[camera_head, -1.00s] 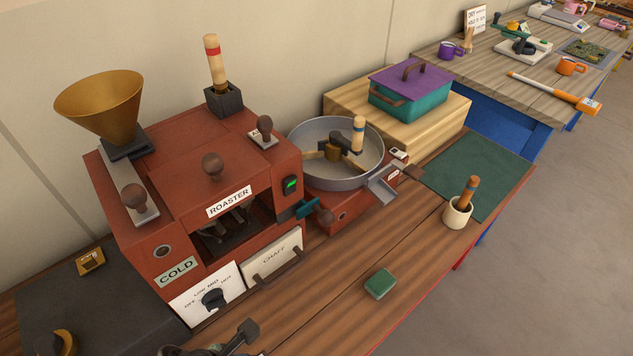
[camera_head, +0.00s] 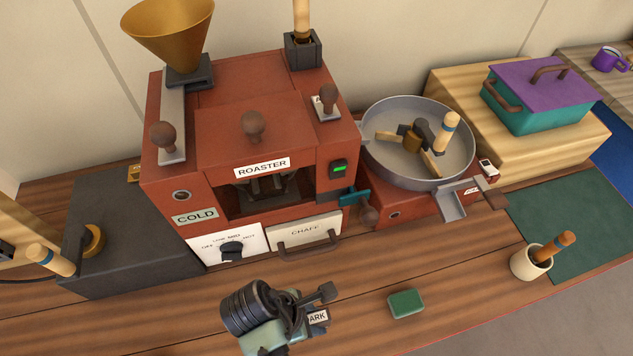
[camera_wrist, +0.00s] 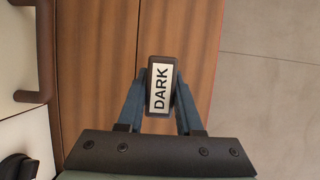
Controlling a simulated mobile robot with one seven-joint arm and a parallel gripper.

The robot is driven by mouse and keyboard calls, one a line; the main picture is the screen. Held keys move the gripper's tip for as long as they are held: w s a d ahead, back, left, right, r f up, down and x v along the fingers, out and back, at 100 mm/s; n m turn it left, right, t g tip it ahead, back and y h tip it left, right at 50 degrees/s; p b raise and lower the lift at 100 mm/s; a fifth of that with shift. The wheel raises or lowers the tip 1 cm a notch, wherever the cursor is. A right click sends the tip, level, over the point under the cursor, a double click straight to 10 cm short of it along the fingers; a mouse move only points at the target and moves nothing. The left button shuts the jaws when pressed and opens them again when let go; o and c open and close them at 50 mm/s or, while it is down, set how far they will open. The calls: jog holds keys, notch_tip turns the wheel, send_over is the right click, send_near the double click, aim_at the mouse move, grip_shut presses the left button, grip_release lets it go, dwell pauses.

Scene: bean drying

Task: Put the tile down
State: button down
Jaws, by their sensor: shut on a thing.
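The tile (camera_wrist: 161,87) is a small dark block with a white label reading DARK. My gripper (camera_wrist: 160,100) is shut on it, one finger on each side, in the wrist view. In the head view my gripper (camera_head: 318,303) is at the bottom centre, over the wooden bench (camera_head: 360,325) in front of the roaster. The tile (camera_head: 317,318) shows there with part of its label, "ARK", partly covered by my gripper. I cannot tell whether its underside touches the bench.
The red roaster (camera_head: 255,125) stands behind, with a chaff drawer (camera_head: 305,232) and heat dial (camera_head: 232,250). A green block (camera_head: 405,303) lies right of my gripper. A cream cup (camera_head: 530,262) stands farther right by a green mat (camera_head: 580,225). Bare bench lies between.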

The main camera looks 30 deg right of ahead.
aim_at(315, 324)
jog(key=shift+f+b, duration=0.3)
jog(key=shift+f, duration=1.7)
jog(key=shift+f, duration=0.1)
jog(key=c, duration=0.6)
grip_release()
jog(key=shift+o, duration=0.2)
jog(key=p+v, duration=0.2)
jog(key=v, duration=1)
